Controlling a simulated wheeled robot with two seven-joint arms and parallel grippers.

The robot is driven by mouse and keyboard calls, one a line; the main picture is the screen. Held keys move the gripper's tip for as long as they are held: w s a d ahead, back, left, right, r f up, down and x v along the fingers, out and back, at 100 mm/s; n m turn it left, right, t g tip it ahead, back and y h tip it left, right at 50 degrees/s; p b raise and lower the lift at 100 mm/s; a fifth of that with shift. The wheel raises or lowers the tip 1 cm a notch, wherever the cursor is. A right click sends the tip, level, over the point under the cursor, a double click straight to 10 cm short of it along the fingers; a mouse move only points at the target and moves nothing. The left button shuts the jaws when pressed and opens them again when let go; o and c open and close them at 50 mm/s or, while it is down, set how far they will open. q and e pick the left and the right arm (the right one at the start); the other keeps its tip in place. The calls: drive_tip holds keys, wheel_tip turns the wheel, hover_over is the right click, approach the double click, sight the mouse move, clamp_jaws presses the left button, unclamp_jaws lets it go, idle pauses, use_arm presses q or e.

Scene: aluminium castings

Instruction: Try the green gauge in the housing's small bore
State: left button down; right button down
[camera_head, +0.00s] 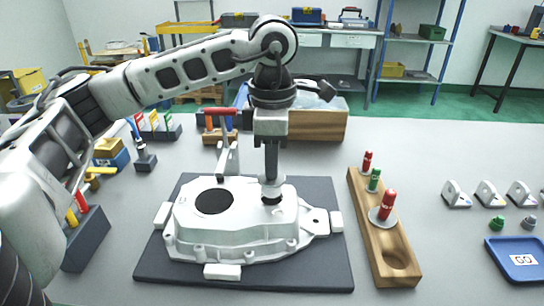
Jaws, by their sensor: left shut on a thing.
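My left gripper (271,178) points straight down over the small bore (271,199) of the pale aluminium housing (240,238). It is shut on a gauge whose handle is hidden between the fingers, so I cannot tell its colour. A light, round part shows at the fingertips, just above the dark bore; I cannot tell whether it enters. A green gauge (374,181) stands in the wooden rack (371,234) on the right, between a small red gauge (367,160) and a larger red gauge (388,204). My right gripper is not in view.
The housing lies on a dark mat (320,273), between white blocks. The rack's front hole (397,260) is empty. A red-handled clamp (221,112) stands behind the housing. A blue tray (522,259) and small brackets are at far right. The table between mat and rack is clear.

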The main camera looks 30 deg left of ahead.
use_arm(q)
drive_tip(key=shift+f+b, duration=1.9)
drive_tip(key=shift+f, duration=0.2)
idle(0.5)
drive_tip(key=shift+r, duration=0.25)
idle(0.8)
drive_tip(key=shift+r+p, duration=1.75)
drive_tip(key=shift+r, duration=0.35)
drive_tip(key=shift+r+p, duration=1.2)
drive_tip(key=shift+r, duration=0.55)
